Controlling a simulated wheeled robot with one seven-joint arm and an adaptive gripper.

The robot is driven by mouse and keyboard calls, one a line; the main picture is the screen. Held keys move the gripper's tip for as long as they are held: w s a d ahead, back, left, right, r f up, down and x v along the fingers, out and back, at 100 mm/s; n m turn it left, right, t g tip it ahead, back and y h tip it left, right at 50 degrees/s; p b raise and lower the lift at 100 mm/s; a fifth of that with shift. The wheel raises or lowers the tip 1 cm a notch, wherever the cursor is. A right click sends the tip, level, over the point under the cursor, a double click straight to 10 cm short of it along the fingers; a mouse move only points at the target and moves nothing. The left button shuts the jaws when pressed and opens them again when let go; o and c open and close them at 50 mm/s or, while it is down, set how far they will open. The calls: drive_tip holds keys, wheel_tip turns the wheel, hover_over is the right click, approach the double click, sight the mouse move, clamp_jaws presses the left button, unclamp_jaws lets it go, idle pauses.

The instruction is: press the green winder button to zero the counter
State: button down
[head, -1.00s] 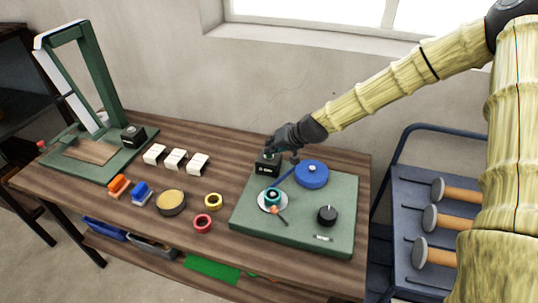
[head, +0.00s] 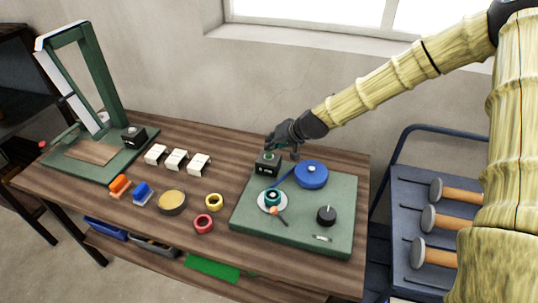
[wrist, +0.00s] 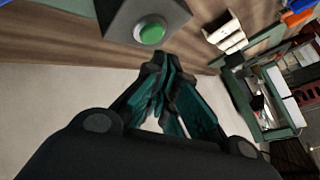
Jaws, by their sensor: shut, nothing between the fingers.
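The green button (wrist: 151,33) sits on top of a small dark box (head: 267,168) at the back left corner of the winder's green base (head: 335,200). In the wrist view the button and its grey box (wrist: 143,12) show at the top, just beyond my fingertips. My gripper (head: 271,145) is shut and empty, with its fingertips above the box and apart from the button. It fills the lower middle of the wrist view (wrist: 162,62). The box has a small display on its front, too small to read.
On the winder base are a blue disc (head: 311,174), a teal spool (head: 272,198) on a pale plate and a black knob (head: 327,215). A tool cart (head: 400,215) stands right.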

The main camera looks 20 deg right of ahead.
drive_tip(key=shift+r+p, duration=1.35)
drive_tip(key=shift+r, duration=1)
